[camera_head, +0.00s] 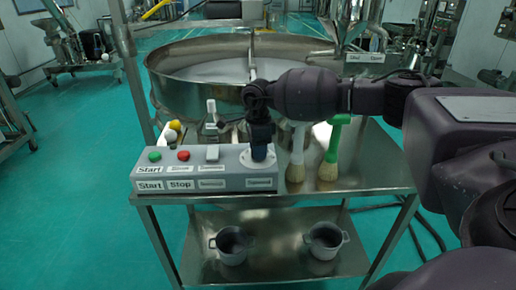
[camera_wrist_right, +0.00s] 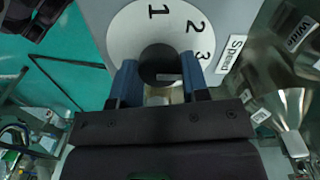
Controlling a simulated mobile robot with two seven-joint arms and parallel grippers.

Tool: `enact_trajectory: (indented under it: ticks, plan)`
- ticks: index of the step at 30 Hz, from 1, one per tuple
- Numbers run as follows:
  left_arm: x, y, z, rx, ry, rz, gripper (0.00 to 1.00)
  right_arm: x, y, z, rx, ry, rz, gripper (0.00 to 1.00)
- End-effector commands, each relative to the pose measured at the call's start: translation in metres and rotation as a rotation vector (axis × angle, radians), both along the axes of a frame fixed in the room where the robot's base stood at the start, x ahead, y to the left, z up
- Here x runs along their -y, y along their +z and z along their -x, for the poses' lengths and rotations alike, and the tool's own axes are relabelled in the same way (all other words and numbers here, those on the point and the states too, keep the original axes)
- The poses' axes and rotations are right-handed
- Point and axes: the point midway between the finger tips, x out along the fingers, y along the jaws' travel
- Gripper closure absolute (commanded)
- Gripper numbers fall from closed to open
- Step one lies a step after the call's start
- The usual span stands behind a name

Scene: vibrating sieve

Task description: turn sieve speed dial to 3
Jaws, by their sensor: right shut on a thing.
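The control box (camera_head: 215,170) sits at the front left of the steel table. Its speed dial (camera_head: 245,160) is at the right end. In the right wrist view the dial's white plate (camera_wrist_right: 125,35) shows the numbers 1, 2 and 3, with 3 near the right finger. My right gripper (camera_head: 261,140) points down over the dial. In the wrist view its two blue fingers (camera_wrist_right: 161,84) are shut on the dark knob (camera_wrist_right: 160,64). A small light mark lies on the knob; which number it is set to, I cannot tell. My left gripper is not in view.
A green button (camera_head: 155,156), a red button (camera_head: 183,155) and a white switch (camera_head: 212,152) are on the box's left part. Two brushes (camera_head: 297,165) (camera_head: 330,165) stand right of the dial. The round sieve (camera_head: 180,85) is behind. Two pots (camera_head: 232,245) (camera_head: 325,241) stand on the lower shelf.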

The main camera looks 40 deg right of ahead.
Motion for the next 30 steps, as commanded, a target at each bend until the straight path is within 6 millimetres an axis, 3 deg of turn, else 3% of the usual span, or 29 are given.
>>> enact_trajectory:
  ticks: [2, 3, 8, 20, 30]
  plan:
    - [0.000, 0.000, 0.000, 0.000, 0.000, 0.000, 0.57, 0.000, 0.000, 0.000, 0.000, -0.001, 0.001, 0.82]
    - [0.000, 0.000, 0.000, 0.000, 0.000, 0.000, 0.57, 0.000, 0.000, 0.000, 0.000, -0.001, 0.001, 0.57]
    - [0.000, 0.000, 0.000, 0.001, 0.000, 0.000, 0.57, 0.000, 0.000, 0.000, 0.000, -0.001, 0.000, 0.33]
    - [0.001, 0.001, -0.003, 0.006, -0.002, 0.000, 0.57, 0.000, 0.008, -0.001, 0.002, -0.002, 0.000, 0.33]
    - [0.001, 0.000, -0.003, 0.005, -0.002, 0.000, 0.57, 0.001, 0.066, -0.003, 0.003, -0.002, 0.000, 0.33]
